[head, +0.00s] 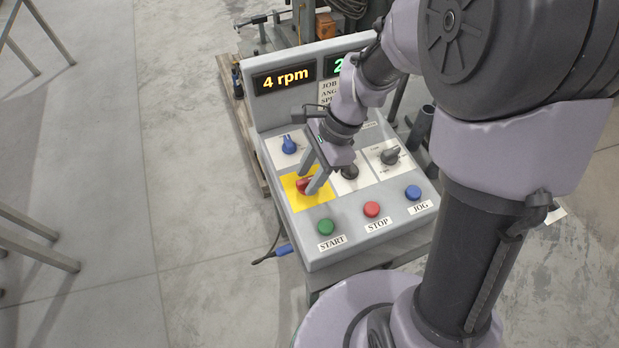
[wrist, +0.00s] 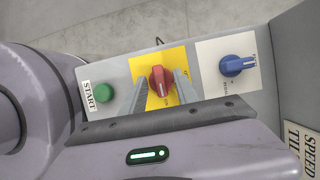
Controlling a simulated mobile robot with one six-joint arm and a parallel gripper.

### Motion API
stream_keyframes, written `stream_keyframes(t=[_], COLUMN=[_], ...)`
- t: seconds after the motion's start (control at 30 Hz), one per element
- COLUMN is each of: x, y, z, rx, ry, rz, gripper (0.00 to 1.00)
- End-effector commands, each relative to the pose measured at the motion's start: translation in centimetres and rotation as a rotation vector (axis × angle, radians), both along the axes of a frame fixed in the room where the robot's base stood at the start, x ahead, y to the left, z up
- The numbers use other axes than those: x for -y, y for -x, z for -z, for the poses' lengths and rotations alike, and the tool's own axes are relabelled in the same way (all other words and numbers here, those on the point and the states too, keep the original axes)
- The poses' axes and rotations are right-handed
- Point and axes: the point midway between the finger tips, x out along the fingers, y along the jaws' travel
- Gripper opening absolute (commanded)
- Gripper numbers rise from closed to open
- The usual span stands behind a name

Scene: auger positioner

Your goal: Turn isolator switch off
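The isolator switch is a red rotary knob (head: 302,187) on a yellow plate (head: 322,203) on the grey control panel. It also shows in the wrist view as a red knob (wrist: 161,80), its grip bar running roughly up and down the picture. My gripper (head: 308,180) is at the knob from above. In the wrist view the two grey fingers of my gripper (wrist: 160,84) stand apart, one on each side of the knob. Gaps show between knob and fingers, so it looks open around the knob. The knob's printed labels are mostly hidden or too small to read.
Close by are a blue selector knob (head: 289,146), a black knob (head: 349,172), a grey knob (head: 390,155), and green START (head: 325,227), red STOP (head: 372,209) and blue JOG (head: 413,193) buttons. A display (head: 285,79) reads "4 rpm".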

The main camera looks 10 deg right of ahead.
Motion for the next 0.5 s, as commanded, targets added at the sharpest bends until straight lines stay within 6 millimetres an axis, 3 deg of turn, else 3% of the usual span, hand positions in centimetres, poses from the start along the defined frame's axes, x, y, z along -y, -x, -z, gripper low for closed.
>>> stream_keyframes(t=[0.23, 0.4, 0.5], x=[-0.04, -0.04, -0.04], y=[0.00, 0.00, 0.00], z=[0.03, 0.02, 0.02], rx=[0.000, 0.000, 0.000], ry=[0.000, 0.000, 0.000], rz=[-0.001, -0.001, -0.001], gripper=[0.36, 0.03, 0.00])
